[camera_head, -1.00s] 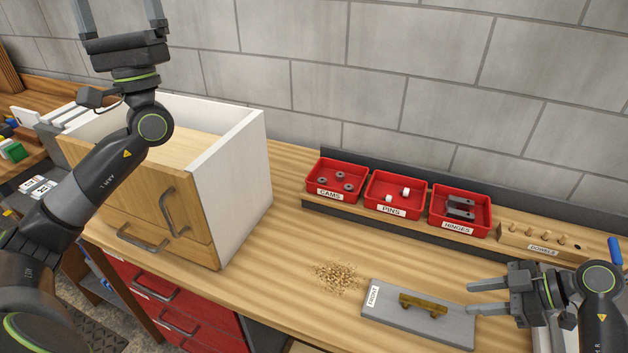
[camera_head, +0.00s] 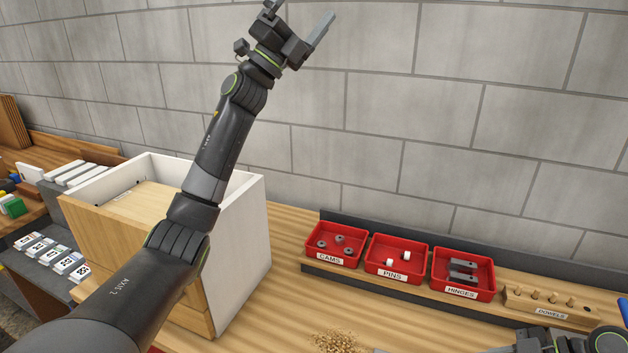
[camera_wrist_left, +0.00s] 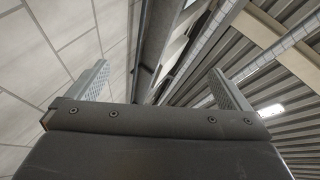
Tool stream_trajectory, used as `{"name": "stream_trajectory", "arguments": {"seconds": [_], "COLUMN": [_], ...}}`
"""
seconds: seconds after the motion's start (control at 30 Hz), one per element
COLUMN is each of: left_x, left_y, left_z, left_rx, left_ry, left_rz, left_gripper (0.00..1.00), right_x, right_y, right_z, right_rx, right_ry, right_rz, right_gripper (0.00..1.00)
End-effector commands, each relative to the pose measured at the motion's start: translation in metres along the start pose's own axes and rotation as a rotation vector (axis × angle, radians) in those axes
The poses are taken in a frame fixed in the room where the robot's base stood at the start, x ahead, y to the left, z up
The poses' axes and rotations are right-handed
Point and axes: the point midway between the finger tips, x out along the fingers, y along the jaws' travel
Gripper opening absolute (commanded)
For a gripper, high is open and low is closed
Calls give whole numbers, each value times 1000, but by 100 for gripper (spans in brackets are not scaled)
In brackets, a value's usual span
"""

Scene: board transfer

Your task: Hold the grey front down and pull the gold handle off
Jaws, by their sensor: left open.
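My left gripper (camera_head: 300,18) is raised high in front of the grey block wall, open and empty. In the left wrist view its two fingers (camera_wrist_left: 160,85) stand wide apart with only wall and ceiling beyond. The grey front is almost wholly below the lower edge of the head view; at most a sliver of its corner (camera_head: 380,350) shows. The gold handle is out of view now. My right gripper (camera_head: 548,340) is cut off at the lower right edge, and its fingertips cannot be made out.
A white-sided wooden cabinet (camera_head: 245,240) stands at left, partly behind my left arm. Red bins of cams (camera_head: 334,258), pins (camera_head: 394,271) and hinges (camera_head: 462,290) line the back, with a dowel block (camera_head: 550,310) to their right. Wood shavings (camera_head: 340,341) lie at the bottom.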

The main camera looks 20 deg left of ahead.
Motion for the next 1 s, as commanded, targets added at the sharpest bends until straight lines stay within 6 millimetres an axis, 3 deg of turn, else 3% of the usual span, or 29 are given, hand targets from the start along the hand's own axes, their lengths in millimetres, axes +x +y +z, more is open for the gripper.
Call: {"name": "stream_trajectory", "arguments": {"seconds": [0.07, 0.13, 0.37, 0.5, 0.7, 1.0], "left_x": [4, -7, -93, -154, -251, -405], "left_y": [6, 23, 109, 153, 201, 233], "left_z": [-24, -46, -114, -152, -205, -281], "left_rx": [-48, -18, 281, 432, 586, 681], "left_ry": [88, 169, 426, 588, 840, 1218], "left_rz": [-38, -40, 58, 103, 124, 54], "left_gripper": [100, 100, 100, 100, 100, 100], "right_x": [0, 0, 0, 0, 0, 0], "right_y": [0, 0, 0, 0, 0, 0], "right_z": [0, 0, 0, 0, 0, 0], "right_rx": [0, 0, 0, 0, 0, 0], "right_ry": [0, 0, 0, 0, 0, 0], "right_rz": [0, 0, 0, 0, 0, 0], "right_gripper": [36, 36, 36, 36, 36, 36]}}
